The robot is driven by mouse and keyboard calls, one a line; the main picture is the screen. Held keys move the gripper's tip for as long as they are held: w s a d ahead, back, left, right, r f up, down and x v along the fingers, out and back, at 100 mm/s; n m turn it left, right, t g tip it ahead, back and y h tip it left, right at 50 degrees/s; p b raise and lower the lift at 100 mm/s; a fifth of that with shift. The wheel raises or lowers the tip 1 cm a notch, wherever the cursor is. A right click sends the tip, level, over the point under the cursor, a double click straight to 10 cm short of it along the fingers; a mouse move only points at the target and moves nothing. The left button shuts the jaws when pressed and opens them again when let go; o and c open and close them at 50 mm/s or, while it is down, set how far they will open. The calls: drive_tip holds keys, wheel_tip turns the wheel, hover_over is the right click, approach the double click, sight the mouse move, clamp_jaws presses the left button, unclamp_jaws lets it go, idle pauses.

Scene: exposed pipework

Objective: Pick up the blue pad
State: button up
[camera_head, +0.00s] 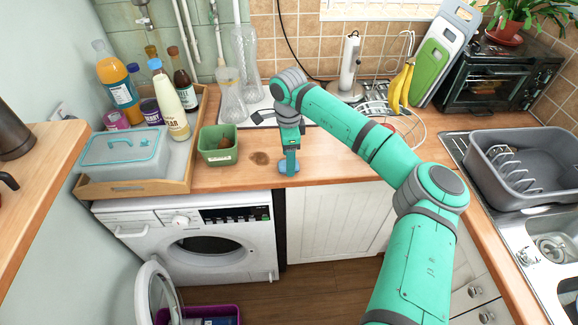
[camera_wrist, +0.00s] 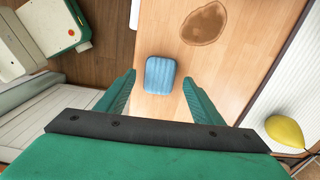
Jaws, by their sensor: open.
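The blue pad (camera_wrist: 160,73) is a small, rounded, ribbed block lying on the wooden countertop close to its front edge. In the wrist view it shows between and just beyond the two green fingers of my gripper (camera_wrist: 159,80), which are open and empty. In the head view my gripper (camera_head: 289,158) points down over the counter's front edge. Bits of the pad (camera_head: 283,168) show there beside the fingers, and the rest is hidden behind them. I cannot tell how much height is left between fingertips and pad.
A brown stain (camera_head: 260,158) marks the counter left of my gripper, with a green pot (camera_head: 218,146) beyond it. A wooden tray (camera_head: 181,186) with bottles stands further left. Glass vases (camera_head: 231,98) are behind. The washing machine (camera_head: 138,229) below has its door open.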

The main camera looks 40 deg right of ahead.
drive_tip(key=shift+f, duration=0.8)
drive_tip(key=c, duration=1.1)
drive_tip(key=shift+r, duration=0.15)
drive_tip(key=shift+r, duration=0.3)
wheel_tip(320, 180, up, 2)
drive_tip(key=shift+r, duration=0.1)
drive_tip(key=s+a+r, duration=0.2)
drive_tip(key=s+r, duration=0.1)
drive_tip(key=s, duration=0.1)
drive_tip(key=s+a+r, duration=0.2)
drive_tip(key=s+r, duration=0.1)
drive_tip(key=s, duration=0.1)
drive_tip(key=s+a+r, duration=0.3)
drive_tip(key=s+r, duration=0.1)
drive_tip(key=shift+s, duration=0.15)
